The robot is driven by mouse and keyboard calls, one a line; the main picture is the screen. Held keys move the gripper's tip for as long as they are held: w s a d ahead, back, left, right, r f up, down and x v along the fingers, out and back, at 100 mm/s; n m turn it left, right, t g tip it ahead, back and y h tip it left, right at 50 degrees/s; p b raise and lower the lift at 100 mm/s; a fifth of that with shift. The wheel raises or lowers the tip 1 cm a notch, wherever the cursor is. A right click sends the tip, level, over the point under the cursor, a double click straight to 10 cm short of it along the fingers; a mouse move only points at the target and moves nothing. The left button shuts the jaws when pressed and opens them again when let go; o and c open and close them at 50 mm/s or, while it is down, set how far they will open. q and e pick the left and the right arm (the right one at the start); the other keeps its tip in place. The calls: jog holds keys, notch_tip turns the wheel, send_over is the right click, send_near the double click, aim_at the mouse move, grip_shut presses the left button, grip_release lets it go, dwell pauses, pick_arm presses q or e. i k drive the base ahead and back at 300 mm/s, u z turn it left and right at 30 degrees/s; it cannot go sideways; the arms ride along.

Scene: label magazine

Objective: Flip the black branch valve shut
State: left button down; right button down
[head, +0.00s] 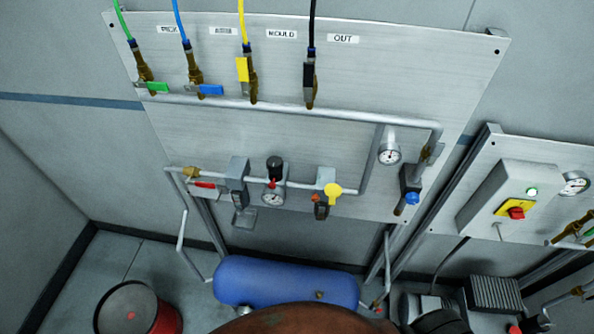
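The black branch valve (309,84) is on the upper part of the grey panel, below a black hose (312,25). Its black handle lies along the valve body, in line with the hose. To its left, the yellow valve handle (242,69) also lies along its branch. The blue handle (210,89) and the green handle (158,86) point sideways, across their branches. Neither of my grippers shows in the head view.
A grey manifold pipe (290,108) runs below the branches. Lower are a gauge (389,154), a regulator (274,168) and a yellow knob (333,190). A blue tank (285,282) and a red bin (137,308) stand below. A switch box (510,197) is at right.

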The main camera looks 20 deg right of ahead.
aim_at(308, 69)
jog(key=k, duration=1.35)
jog(key=z, duration=0.3)
jog(key=i, duration=0.85)
jog(key=u, duration=0.35)
